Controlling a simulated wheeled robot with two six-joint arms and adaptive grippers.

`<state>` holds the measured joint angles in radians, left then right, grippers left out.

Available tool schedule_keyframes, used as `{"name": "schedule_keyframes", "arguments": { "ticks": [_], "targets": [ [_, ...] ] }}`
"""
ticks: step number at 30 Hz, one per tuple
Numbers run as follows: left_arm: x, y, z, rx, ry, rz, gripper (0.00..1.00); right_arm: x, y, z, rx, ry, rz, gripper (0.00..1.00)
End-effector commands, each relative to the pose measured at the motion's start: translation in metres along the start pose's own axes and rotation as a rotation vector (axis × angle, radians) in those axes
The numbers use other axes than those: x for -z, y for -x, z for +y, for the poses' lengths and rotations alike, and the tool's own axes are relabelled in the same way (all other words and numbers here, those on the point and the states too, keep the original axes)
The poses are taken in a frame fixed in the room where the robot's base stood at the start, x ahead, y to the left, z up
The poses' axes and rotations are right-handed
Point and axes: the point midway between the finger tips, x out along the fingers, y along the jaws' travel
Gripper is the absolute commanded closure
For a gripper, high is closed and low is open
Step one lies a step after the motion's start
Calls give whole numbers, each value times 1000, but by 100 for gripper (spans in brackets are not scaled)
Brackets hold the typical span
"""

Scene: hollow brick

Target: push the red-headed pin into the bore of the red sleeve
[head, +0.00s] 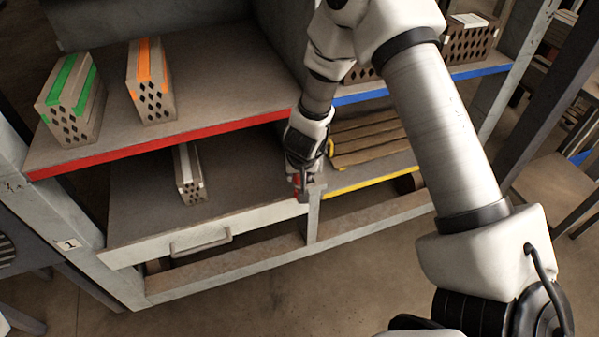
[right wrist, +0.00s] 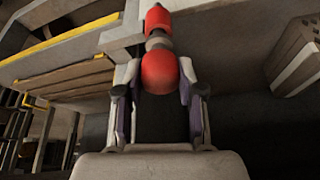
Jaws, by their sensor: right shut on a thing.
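The red-headed pin (right wrist: 160,72) shows in the right wrist view, its round red head between the fingertips of my right gripper (right wrist: 157,84). A short grey length shows between the head and the red sleeve (right wrist: 158,19), which lies straight beyond it at the top of that view. The pin looks lined up with the sleeve, but I cannot tell how deep its tip sits in the bore. In the head view my right gripper (head: 304,188) points down at the front post of the shelf unit, with a bit of red beside it. My left gripper is not in view.
A hollow brick with a white stripe (head: 188,174) lies in the drawer (head: 240,165) left of my gripper. Green-striped (head: 72,100) and orange-striped (head: 152,82) bricks stand on the red-edged shelf (head: 215,65). Wooden slats (head: 368,140) lie above the yellow edge at right.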

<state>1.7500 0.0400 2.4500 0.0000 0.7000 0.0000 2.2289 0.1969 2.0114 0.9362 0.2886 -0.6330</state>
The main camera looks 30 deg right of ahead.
Motion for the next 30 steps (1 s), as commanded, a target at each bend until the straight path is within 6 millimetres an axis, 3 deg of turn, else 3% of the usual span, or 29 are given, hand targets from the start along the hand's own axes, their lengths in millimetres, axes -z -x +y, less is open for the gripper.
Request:
{"name": "schedule_keyframes", "arguments": {
  "ticks": [18,19,21,30],
  "targets": [
    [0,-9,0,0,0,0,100,-4,-11,0,0,0,0,100],
    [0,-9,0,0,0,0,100,-4,-11,0,0,0,0,59],
    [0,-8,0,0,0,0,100,-4,-10,0,0,0,0,34],
    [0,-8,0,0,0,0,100,-4,-10,0,0,0,0,33]
  ]
}}
